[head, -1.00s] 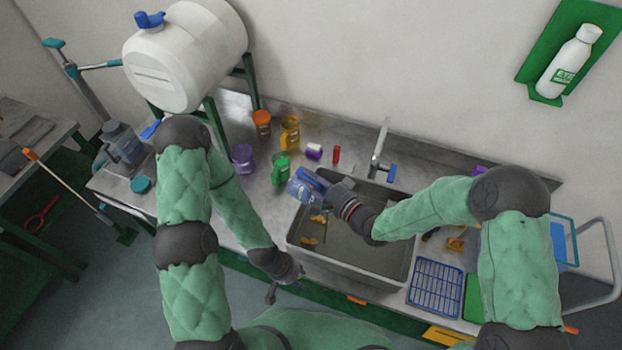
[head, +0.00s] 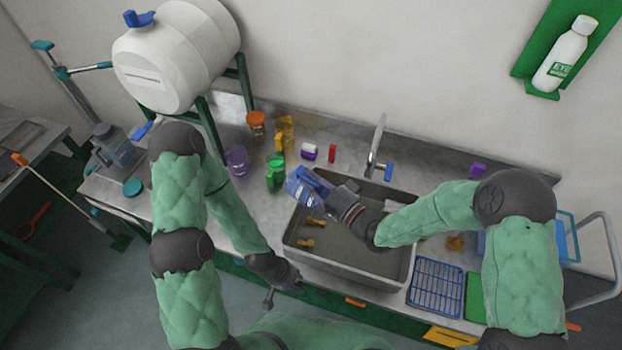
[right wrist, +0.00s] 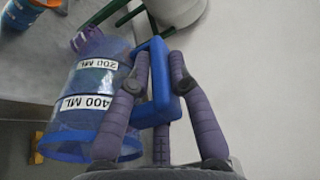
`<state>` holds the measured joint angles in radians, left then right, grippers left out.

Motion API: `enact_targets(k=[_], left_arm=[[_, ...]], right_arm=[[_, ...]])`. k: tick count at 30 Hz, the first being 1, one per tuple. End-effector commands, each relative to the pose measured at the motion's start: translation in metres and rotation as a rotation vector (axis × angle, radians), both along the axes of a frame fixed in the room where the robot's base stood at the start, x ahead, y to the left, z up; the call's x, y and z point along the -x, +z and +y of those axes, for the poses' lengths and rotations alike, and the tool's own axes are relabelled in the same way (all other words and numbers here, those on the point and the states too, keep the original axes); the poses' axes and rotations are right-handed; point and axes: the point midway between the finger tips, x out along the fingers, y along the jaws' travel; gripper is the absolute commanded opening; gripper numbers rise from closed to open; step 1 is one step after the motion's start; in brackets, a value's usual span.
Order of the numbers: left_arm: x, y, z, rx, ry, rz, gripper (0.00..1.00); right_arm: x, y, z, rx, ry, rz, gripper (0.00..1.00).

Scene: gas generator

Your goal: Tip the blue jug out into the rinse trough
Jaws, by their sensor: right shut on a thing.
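The blue jug (head: 303,190) is a clear blue measuring vessel with a solid blue handle, at the left back corner of the grey trough (head: 345,276). My right gripper (head: 328,193) is shut on its handle.
Brass-coloured pieces (head: 307,244) lie in the trough. A tap (head: 375,150) stands behind it. Green (head: 275,172), purple (head: 237,160) and orange (head: 256,123) vessels stand to the left. A blue rack (head: 437,286) lies at right. A white tank (head: 178,55) stands at back left.

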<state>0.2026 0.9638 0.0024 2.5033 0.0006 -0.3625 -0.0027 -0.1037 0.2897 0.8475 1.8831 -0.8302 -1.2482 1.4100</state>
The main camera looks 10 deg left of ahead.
Motion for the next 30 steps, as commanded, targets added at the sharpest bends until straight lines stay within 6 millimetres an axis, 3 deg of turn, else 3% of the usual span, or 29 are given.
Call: enact_targets(k=[30], left_arm=[[0.000, -0.026, 0.000, 0.000, 0.000, 0.000, 0.40]], right_arm=[[0.007, 0.004, -0.013, -0.100, 0.000, -0.056, 0.00]])
